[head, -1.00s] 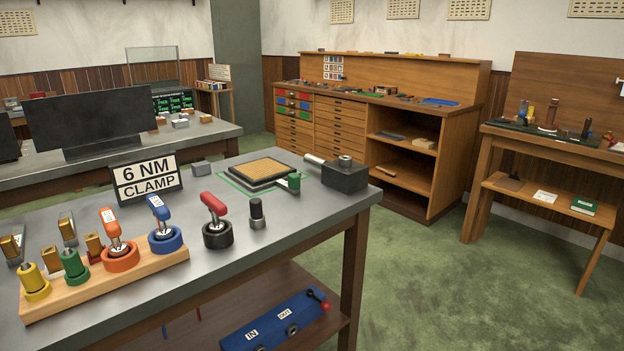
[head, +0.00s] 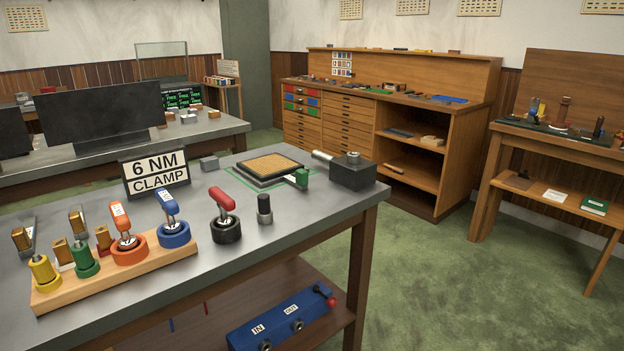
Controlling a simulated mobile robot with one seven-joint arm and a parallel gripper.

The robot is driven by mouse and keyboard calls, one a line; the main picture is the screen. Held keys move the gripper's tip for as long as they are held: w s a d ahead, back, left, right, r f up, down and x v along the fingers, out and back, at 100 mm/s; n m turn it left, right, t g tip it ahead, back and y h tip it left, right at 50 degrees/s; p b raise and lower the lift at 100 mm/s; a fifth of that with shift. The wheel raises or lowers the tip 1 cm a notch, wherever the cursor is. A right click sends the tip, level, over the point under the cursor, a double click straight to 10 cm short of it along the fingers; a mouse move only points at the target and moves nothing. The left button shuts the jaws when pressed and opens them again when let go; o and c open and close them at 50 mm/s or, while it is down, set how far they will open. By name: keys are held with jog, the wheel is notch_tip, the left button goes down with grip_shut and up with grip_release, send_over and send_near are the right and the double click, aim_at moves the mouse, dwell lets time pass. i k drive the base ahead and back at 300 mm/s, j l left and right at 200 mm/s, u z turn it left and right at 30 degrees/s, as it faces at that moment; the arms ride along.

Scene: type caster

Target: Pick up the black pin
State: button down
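A small upright cylinder with a black top and a grey metal base, which looks like the black pin (head: 264,208), stands on the grey-topped workbench (head: 225,268). It is to the right of a red-handled tool in a black round base (head: 226,230). Another dark upright piece (head: 599,126) stands on the side table at the far right; it is too small to identify. My gripper is not in view.
A wooden rack (head: 115,273) with several coloured tools is left of the pin. Behind it are a "6 NM CLAMP" sign (head: 157,174), a square pad (head: 270,165) and a dark metal block (head: 353,174). Green floor (head: 430,270) is clear at the right.

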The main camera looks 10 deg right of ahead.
aim_at(263, 199)
jog(key=l+u, duration=0.1)
jog(key=u, duration=0.3)
jog(key=i+l+u, duration=0.1)
jog(key=u, duration=0.35)
jog(key=l+u, duration=0.3)
jog(key=l, duration=0.2)
jog(key=l+u, duration=0.25)
jog(key=l, duration=0.2)
